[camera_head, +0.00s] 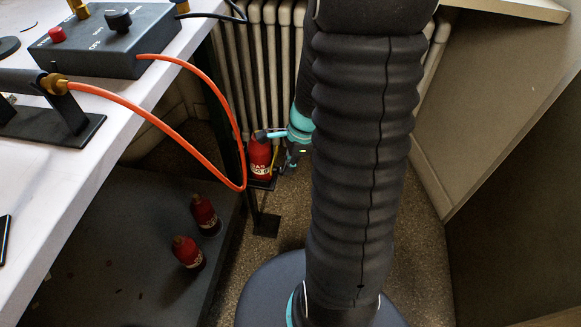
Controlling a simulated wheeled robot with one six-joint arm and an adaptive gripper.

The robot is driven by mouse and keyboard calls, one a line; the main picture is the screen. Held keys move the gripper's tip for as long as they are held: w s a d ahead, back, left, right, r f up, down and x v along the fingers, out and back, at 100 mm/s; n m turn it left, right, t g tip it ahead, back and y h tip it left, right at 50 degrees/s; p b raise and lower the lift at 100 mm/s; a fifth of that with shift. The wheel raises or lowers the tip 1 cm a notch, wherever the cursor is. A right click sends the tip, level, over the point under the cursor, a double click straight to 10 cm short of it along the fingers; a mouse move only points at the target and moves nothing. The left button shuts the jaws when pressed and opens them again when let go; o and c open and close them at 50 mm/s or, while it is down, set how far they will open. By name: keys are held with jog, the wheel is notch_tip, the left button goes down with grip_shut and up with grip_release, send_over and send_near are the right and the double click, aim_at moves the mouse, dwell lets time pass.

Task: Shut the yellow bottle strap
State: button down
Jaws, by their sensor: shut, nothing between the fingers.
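A red gas bottle (260,160) with pale lettering stands upright on a small dark stand in front of the radiator. A thin yellow line (275,158) shows at its right side and may be the yellow strap; it is too small to tell whether it is open or shut. My gripper (289,163), small and partly dark with teal parts, is shut and empty close to the bottle's right side. I cannot tell whether it touches the bottle or the strap. Part of my wrist crosses the bottle's top and hides it.
My ribbed arm fills the middle. An orange hose (215,95) hangs from the white bench (150,105) just left of the bottle. Two more red bottles (205,214) (188,252) stand on the low dark shelf (120,230). The radiator (262,50) is behind; a panel (480,110) stands right.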

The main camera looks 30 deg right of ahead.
jog(key=s+v, duration=0.1)
jog(key=v, duration=0.7)
jog(key=shift+r, duration=0.3)
jog(key=shift+d, duration=0.15)
jog(key=s+a+r+n+t+h, duration=0.1)
jog(key=s+a+r+n, duration=0.4)
jog(key=n, duration=0.5)
jog(key=s+a+r+n+t+h, duration=0.1)
jog(key=s+a+r+n+t, duration=0.3)
jog(key=a+r+n, duration=0.3)
notch_tip(320, 180, up, 3)
jog(key=s+n, duration=0.1)
jog(key=n, duration=0.2)
jog(key=shift+s+a+r+n+h, duration=0.2)
jog(key=shift+s+n+h, duration=0.1)
jog(key=shift+s+h, duration=0.1)
